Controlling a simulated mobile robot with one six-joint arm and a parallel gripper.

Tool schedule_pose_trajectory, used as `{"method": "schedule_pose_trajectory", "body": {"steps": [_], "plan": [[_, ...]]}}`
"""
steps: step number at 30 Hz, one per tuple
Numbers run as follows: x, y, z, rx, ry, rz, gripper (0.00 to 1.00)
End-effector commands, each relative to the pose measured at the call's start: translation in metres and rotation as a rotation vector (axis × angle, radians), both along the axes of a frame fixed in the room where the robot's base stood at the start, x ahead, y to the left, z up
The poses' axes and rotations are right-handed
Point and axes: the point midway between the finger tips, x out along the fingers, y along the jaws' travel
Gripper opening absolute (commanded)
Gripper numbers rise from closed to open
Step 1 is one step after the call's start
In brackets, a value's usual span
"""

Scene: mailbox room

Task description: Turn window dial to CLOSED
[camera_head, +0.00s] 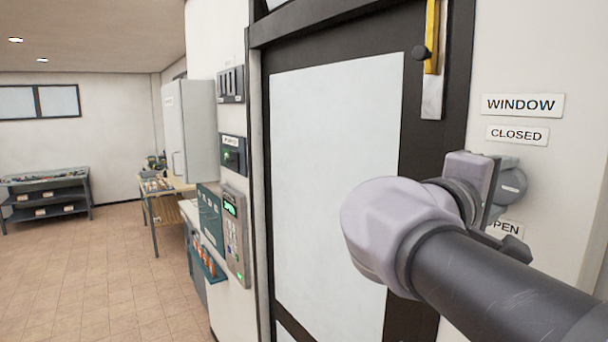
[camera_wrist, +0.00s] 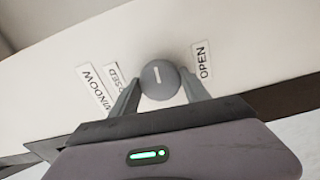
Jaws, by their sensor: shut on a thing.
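The window dial (camera_head: 513,182) is a round grey knob on the white wall at the right of the head view. It lies between the CLOSED label (camera_head: 517,135) above and the OPEN label (camera_head: 507,228) below, which my gripper partly covers. In the wrist view the dial (camera_wrist: 160,83) shows a short white mark, roughly upright in the picture, crosswise to the line between the CLOSED label (camera_wrist: 113,76) and the OPEN label (camera_wrist: 202,60). My gripper (camera_wrist: 161,88) is shut on the dial, one finger on each side. The left finger hides part of the CLOSED label.
The WINDOW label (camera_head: 523,105) is above CLOSED. Left of the dial is a dark-framed door (camera_head: 340,170) with a yellow handle bar (camera_head: 433,40). Keypad panels (camera_head: 235,235) hang further left. A table (camera_head: 168,186) and shelf (camera_head: 46,195) stand beyond open tiled floor.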

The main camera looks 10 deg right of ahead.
Motion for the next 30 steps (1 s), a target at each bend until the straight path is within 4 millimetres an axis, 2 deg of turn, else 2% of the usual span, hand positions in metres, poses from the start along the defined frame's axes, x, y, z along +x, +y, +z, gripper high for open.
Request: {"method": "schedule_pose_trajectory", "body": {"steps": [30], "plan": [[0.0, 0.0, 0.0025, -0.367, 0.892, 0.0, 0.14]]}}
